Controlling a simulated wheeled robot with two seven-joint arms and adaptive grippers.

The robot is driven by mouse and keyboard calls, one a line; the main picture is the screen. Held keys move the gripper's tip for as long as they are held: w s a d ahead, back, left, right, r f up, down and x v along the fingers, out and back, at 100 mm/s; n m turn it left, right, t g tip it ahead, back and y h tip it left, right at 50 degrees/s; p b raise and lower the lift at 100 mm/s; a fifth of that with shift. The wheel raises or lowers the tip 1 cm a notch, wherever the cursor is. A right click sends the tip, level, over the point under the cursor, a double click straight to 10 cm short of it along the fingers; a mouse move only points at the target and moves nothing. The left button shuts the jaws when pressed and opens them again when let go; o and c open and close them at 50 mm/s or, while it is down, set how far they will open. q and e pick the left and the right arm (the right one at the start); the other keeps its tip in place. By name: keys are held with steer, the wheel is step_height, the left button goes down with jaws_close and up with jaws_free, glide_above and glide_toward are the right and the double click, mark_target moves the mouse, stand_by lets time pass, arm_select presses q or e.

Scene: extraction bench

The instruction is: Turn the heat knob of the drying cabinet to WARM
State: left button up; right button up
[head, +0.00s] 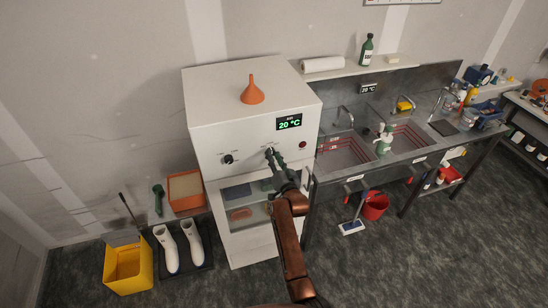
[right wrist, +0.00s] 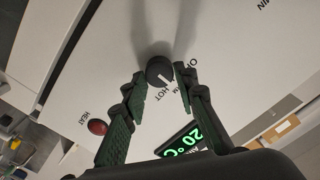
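The drying cabinet (head: 240,100) is a white box with a green display (head: 289,122) reading 20 °C. Its black heat knob (right wrist: 159,71) shows in the right wrist view with a white mark on the side toward the HOT lettering. OFF is printed to the right, and another label is partly hidden by a finger. My right gripper (right wrist: 160,80) is open, with its green fingers on either side of the knob. A narrow gap shows at the left finger; contact at the right one is unclear. In the head view the right gripper (head: 273,158) is at the panel. My left gripper is not in view.
A second black knob (head: 228,159) is left on the panel, and a red lamp (head: 302,145) is at the right. The sink bench (head: 400,150) adjoins on the right; boots (head: 166,247) stand at the left.

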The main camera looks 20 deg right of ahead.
steer(key=o, duration=0.4)
step_height(320, 180, up, 10)
stand_by(0.6)
